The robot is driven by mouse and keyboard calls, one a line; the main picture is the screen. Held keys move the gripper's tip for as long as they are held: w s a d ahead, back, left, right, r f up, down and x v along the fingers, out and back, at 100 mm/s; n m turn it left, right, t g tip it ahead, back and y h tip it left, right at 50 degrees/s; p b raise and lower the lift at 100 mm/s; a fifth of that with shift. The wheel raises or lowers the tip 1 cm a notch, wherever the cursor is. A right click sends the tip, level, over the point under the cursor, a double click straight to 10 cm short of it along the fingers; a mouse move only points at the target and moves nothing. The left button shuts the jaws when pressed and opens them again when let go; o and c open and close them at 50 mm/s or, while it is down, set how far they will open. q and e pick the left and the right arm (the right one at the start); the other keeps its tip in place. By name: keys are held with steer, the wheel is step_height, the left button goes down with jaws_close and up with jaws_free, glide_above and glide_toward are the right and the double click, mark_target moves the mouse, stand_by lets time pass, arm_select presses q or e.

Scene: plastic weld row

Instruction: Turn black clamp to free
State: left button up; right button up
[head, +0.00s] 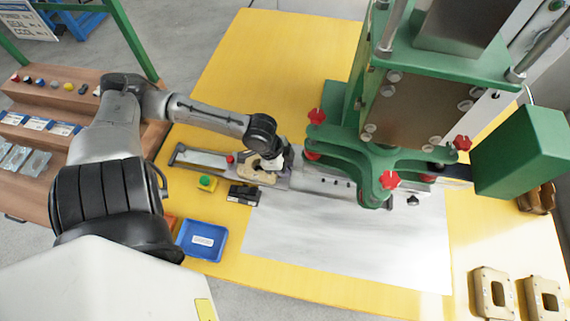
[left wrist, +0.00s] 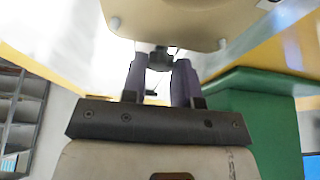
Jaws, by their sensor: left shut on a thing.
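My left gripper (head: 284,168) is at the fixture rail (head: 320,183) on the yellow table, beside a tan part (head: 258,166) set on it. In the left wrist view the two purple-grey fingers (left wrist: 160,80) are closed around a small black clamp (left wrist: 160,58), just below the tan part (left wrist: 170,18). The gripper hides most of the clamp in the head view, so its turned angle cannot be read. A second black knob (head: 413,200) stands at the right end of the rail. My right gripper is not in view.
A green press (head: 400,160) with red knobs overhangs the rail close right of my gripper. The grey mat (head: 340,250) is clear.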

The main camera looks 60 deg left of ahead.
arm_select(q)
steer(key=shift+w+r+m+g+p, duration=0.1)
steer(key=shift+r+m+g+p, duration=0.2)
steer(key=shift+m+p, duration=0.75)
steer(key=shift+f+m+g+h+p, duration=0.25)
steer(key=shift+m+h+p, duration=0.35)
steer(key=shift+m+p, duration=0.35)
steer(key=shift+m, duration=0.5)
steer(key=shift+g, duration=0.25)
steer(key=o, duration=0.9)
steer(key=shift+f, duration=0.1)
